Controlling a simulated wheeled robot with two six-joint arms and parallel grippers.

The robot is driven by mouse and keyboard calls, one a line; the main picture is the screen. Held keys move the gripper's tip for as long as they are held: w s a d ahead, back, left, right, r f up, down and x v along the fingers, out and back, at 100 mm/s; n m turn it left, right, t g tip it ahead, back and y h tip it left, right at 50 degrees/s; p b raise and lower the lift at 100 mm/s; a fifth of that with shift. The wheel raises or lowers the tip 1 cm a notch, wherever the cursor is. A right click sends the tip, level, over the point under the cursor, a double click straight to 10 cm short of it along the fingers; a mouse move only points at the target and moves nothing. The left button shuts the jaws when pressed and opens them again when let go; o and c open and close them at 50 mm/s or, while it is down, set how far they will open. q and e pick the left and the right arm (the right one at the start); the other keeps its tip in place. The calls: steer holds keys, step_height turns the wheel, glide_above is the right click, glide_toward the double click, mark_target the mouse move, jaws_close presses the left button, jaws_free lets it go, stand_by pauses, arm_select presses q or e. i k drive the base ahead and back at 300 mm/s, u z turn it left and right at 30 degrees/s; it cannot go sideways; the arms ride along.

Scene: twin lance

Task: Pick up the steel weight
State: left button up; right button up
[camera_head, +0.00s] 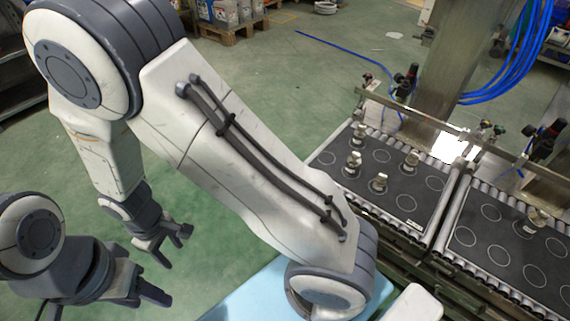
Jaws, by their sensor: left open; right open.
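Several small steel weights stand on a dark tray (381,205) with circle marks on the roller conveyor at the right. One more weight (536,219) is on the second dark tray (492,257). Which one the task means I cannot tell. My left gripper (150,298) is open and empty at the lower left. My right gripper (177,247) is open and empty just above it in the picture. Both are far from the weights.
A metal post (430,75) and a rail with fittings (430,118) stand behind the trays. Blue hoses (510,60) hang at the upper right. A light blue surface (245,297) lies at the bottom. Green floor (290,90) is clear behind my arm.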

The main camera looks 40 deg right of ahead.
mark_target(352, 166)
steer(key=u, duration=0.4)
steer(key=i, duration=1.8)
steer(key=z, duration=3.45)
steer(key=i, duration=0.5)
steer(key=u, duration=0.05)
